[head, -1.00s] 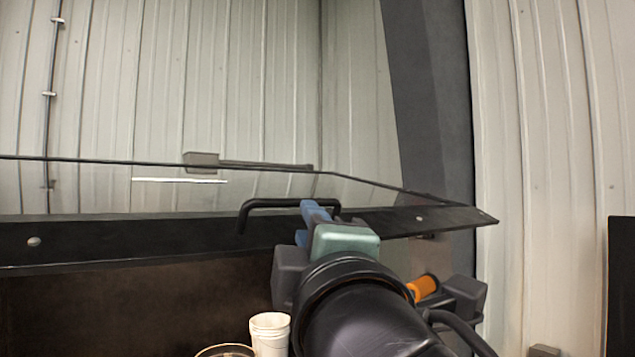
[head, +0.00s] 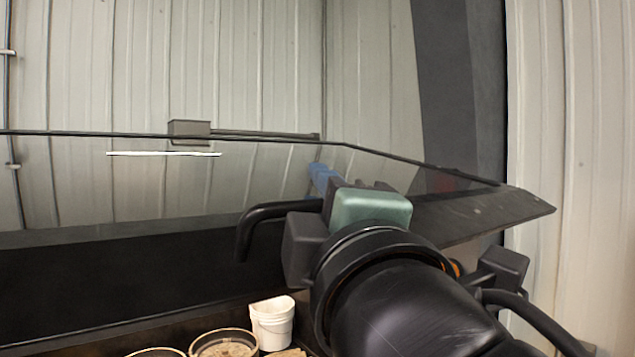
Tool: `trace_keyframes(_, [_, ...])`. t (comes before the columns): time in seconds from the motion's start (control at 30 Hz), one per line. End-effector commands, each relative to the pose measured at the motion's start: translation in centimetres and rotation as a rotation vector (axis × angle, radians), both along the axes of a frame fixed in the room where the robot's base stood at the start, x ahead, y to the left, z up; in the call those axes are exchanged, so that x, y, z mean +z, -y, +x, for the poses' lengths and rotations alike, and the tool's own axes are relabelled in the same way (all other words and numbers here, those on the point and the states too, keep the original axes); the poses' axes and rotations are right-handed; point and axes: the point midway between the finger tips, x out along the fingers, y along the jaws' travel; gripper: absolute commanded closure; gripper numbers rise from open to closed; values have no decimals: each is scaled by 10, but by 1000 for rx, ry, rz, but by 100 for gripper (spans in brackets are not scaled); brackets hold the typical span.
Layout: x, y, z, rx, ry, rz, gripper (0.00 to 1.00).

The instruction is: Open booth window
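The booth window is a clear pane (head: 230,185) with a dark upper edge and a wide black lower rail (head: 480,212) whose right end juts toward me. A black bar handle (head: 265,213) stands out from it, left of my gripper. My gripper (head: 322,178), with blue fingertips and a green-grey body, is at the handle's right end and points away from me. The handle's right end is hidden behind the gripper body. I cannot tell whether the fingers are closed around the bar or only beside it.
Below the rail are a white bucket (head: 272,325) and round tubs with pale contents (head: 224,346). A dark post (head: 462,85) stands at the right. Ribbed metal walls (head: 250,60) lie behind, with a grey box and bar (head: 189,130) on them.

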Motion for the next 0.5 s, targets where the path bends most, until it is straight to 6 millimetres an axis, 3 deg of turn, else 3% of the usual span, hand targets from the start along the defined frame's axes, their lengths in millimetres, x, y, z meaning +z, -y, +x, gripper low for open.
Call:
trace_keyframes(0.3, [0, 0, -1, 0, 0, 0, 73])
trace_keyframes(0.47, [1, 0, -1, 0, 1, 0, 100])
trace_keyframes(0.5, [1, 0, -1, 0, 1, 0, 100])
